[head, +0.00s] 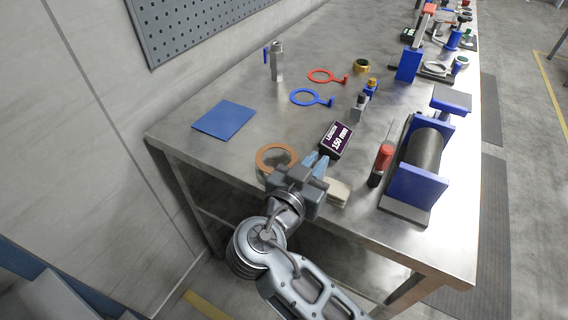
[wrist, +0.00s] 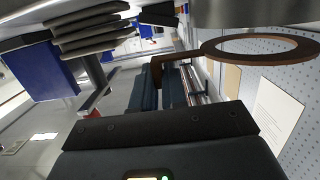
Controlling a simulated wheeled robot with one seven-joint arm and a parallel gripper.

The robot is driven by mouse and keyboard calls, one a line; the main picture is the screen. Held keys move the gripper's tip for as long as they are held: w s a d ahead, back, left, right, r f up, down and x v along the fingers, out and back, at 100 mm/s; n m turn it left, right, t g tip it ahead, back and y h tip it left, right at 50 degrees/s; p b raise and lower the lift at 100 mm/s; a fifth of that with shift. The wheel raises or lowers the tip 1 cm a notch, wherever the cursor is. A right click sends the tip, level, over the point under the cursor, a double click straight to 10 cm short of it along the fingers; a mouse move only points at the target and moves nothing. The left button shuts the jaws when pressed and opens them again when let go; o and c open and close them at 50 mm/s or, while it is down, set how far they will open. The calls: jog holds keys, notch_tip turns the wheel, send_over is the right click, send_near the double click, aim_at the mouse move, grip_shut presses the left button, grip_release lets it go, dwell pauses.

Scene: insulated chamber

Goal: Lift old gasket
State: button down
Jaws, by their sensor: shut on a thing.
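The old gasket is a brown flat ring with a tab. In the head view the ring (head: 262,158) shows just left of my gripper (head: 316,165), over the front left part of the table. In the wrist view the ring (wrist: 290,41) is at the upper right and its tab runs down between the fingers of my gripper (wrist: 165,86). My gripper is shut on that tab. The wall panel shows behind the ring in the wrist view, so the gasket seems raised, though its height is hard to judge. The tab is hidden in the head view.
A black label block (head: 337,139) and a pale block (head: 338,191) lie close by. A red-handled tool (head: 382,163) and a blue-ended roller fixture (head: 417,184) stand right. A blue mat (head: 225,119) lies left. Red (head: 322,76) and blue (head: 306,97) ring tools lie farther back.

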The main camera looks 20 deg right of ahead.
jog(key=shift+r+p, duration=1.15)
jog(key=shift+r, duration=1.35)
